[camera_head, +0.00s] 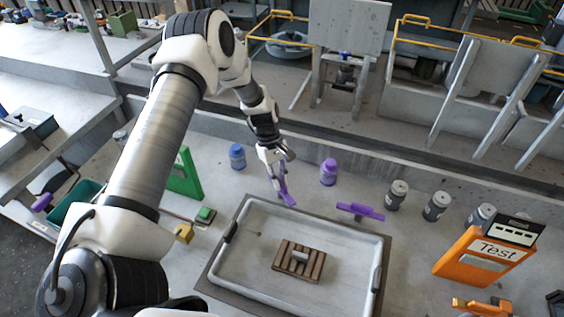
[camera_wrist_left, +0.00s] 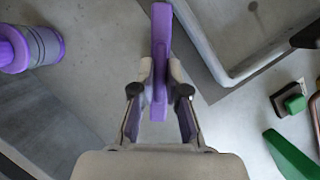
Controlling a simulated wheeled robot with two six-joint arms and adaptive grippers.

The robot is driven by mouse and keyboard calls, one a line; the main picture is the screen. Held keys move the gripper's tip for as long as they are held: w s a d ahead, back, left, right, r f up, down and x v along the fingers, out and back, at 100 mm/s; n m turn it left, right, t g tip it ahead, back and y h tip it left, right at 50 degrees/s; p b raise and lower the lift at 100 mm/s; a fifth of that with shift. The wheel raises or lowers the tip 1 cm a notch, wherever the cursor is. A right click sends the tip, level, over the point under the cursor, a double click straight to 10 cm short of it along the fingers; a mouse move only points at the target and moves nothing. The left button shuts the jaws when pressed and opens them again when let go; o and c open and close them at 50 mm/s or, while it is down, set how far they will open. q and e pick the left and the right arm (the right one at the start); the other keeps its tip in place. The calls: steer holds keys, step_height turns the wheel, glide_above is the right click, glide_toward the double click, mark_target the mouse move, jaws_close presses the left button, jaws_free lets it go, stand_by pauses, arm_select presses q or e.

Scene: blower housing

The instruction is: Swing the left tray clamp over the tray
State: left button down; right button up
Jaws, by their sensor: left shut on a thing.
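The grey tray (camera_head: 376,262) lies on the bench with a slatted brown block (camera_head: 312,262) inside. The purple left tray clamp (camera_head: 288,198) is at the tray's far side. My left gripper (camera_head: 278,178) reaches it from above and is shut on it. In the left wrist view the clamp (camera_wrist_left: 161,25) runs lengthwise between the fingertips (camera_wrist_left: 160,88), and the tray rim (camera_wrist_left: 235,75) is to its right. The clamp's bar lies beside the rim there, not across it. Another purple clamp (camera_head: 360,211) stands at the tray's far right. My right gripper is not in view.
Several grey jars (camera_head: 397,195) and an orange Test box (camera_head: 481,257) are at the right. A green panel (camera_head: 185,175) and a green-topped button (camera_head: 205,215) are at the left.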

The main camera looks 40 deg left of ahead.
arm_select(q)
steer(key=m+g, duration=0.1)
steer(key=m, duration=0.1)
steer(key=m+g+y+b, duration=0.1)
steer(key=m, duration=0.2)
steer(key=shift+d+f+m+b, duration=0.15)
steer(key=shift+f+m+b, duration=0.05)
steer(key=shift+m+b, duration=0.1)
steer(key=shift+m+g+y+b, duration=0.4)
steer(key=shift+m+y, duration=0.5)
steer(key=shift+m, duration=1.3)
steer(key=c, duration=1.2)
jaws_free()
steer(key=shift+w+r, duration=0.1)
steer(key=v, duration=1.2)
